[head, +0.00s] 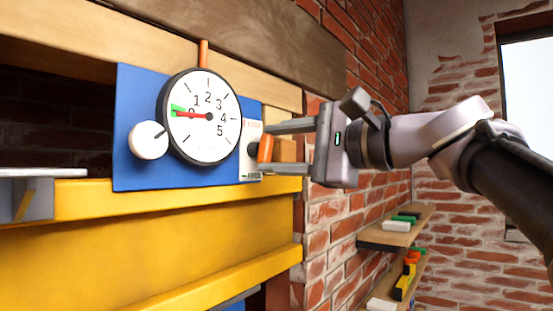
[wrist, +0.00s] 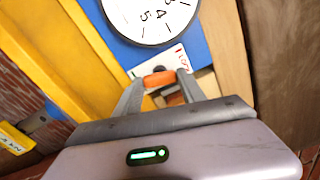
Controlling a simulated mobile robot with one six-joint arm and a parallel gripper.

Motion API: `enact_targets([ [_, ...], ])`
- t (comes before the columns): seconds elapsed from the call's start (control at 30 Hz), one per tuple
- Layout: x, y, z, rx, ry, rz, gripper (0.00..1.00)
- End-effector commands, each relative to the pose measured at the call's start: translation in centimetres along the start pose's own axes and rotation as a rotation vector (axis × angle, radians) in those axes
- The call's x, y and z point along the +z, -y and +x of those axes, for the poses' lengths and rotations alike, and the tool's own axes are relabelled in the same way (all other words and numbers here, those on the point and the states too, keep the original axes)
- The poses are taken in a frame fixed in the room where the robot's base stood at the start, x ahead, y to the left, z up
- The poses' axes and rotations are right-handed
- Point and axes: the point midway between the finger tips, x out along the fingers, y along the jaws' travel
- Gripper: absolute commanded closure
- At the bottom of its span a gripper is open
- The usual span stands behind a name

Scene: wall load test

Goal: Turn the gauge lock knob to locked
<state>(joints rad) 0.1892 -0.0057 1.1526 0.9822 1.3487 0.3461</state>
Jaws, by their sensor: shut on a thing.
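The gauge lock knob is a small orange handle (head: 266,149) on a white label plate (head: 250,135) to the right of the round gauge (head: 208,143). In the head view the handle looks nearly upright, leaning slightly. My gripper (head: 264,148) reaches in from the right, its fingers on either side of the handle and shut on it. The wrist view shows the orange handle (wrist: 159,79) between both fingertips. The plate's lettering is too small and partly covered to read. The gauge's red needle points left, near the zero and the green band.
A white round knob (head: 149,140) sits left of the gauge on the blue panel (head: 128,90). A yellow beam (head: 150,198) runs below and a wooden beam (head: 140,35) above. Shelves with small blocks (head: 398,226) stand at the lower right by the brick wall.

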Motion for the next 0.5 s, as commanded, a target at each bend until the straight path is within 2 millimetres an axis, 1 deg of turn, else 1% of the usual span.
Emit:
enact_targets([
  [0.2,0.03,-0.04,-0.01,-0.002,0.001,-0.139,0.93],
  [0.5,0.07,0.09,-0.01,-0.003,0.001,-0.247,0.93],
])
